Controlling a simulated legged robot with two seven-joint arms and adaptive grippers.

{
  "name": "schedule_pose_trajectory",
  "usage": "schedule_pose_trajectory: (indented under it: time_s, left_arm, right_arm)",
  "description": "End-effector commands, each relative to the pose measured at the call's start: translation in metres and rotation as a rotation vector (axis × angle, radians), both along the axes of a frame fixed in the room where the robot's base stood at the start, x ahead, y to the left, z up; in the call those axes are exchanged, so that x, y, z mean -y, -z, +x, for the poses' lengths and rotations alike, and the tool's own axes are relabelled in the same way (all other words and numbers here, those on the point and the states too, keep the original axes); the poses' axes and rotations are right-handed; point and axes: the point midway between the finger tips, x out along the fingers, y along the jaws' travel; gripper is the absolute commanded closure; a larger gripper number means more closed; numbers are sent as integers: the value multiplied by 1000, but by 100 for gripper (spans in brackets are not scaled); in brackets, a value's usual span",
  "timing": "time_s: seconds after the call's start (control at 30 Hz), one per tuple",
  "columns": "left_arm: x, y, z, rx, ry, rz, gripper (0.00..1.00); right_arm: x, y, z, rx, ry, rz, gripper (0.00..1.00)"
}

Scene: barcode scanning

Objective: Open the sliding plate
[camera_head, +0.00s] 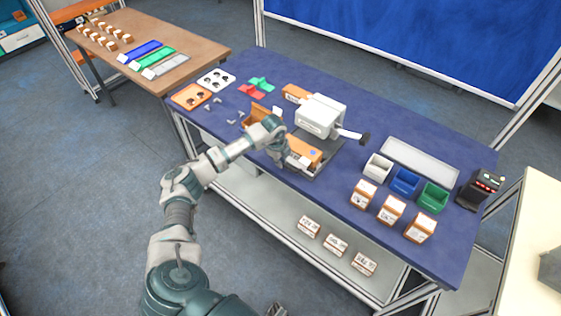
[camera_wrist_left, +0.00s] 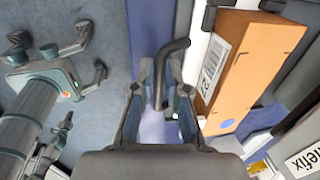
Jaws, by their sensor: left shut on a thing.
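The sliding plate (camera_head: 327,161) is a dark grey base on the blue table, under and in front of the white machine (camera_head: 320,117). An orange-brown box (camera_head: 305,148) with a label lies on it; the box also shows large in the left wrist view (camera_wrist_left: 250,65). My left gripper (camera_head: 283,163) is at the plate's front left end, beside the box. In the left wrist view its fingers (camera_wrist_left: 160,85) are closed around a dark curved handle (camera_wrist_left: 176,52). My right gripper (camera_wrist_left: 95,55) shows there at the left, away from the table, its fingers spread and empty.
White, blue (camera_head: 405,181) and green bins stand at the right, with several small boxes (camera_head: 391,209) in front and a scanner device (camera_head: 481,188) at the far right. An open brown box (camera_head: 257,115) stands close behind my left gripper. More boxes (camera_head: 335,244) lie on the lower shelf.

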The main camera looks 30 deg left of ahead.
Motion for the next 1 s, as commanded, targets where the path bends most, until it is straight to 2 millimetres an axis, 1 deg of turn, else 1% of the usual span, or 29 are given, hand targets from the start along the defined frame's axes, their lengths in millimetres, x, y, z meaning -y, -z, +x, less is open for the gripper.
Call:
schedule_pose_trajectory:
  time_s: [0.03,0.1,0.13,0.17,0.2,0.23,0.5,0.57,0.63,0.77,0.9,1.0]
  left_arm:
    - [-3,0,-1,-1,-6,6,100]
    - [-3,0,-1,-1,-6,6,100]
    - [-3,0,-1,-1,-6,6,82]
    - [-3,0,-1,-1,-6,5,74]
    - [-2,0,-2,-1,-6,4,64]
    - [-2,0,-2,-1,-5,4,63]
    - [0,0,-1,0,-1,2,63]
    - [0,-4,-1,0,-1,2,63]
    - [1,-11,-3,1,-2,3,63]
    - [-1,-36,-7,4,-1,4,63]
    - [-3,-67,-13,4,-3,2,63]
    - [-5,-87,-16,3,-3,0,63]
  right_arm:
    - [0,0,0,0,0,0,100]
    - [0,0,0,0,0,0,100]
    - [0,0,0,0,0,0,100]
    - [0,0,0,0,0,0,100]
    - [0,0,1,1,0,0,100]
    - [0,0,1,1,0,0,100]
    - [0,0,-2,-3,0,-1,100]
    - [1,0,-3,-4,-1,0,100]
    - [1,0,-3,-3,-1,0,100]
    - [1,0,-2,-2,0,2,100]
    - [1,0,-2,-1,0,1,100]
    - [0,0,-2,-1,0,0,100]
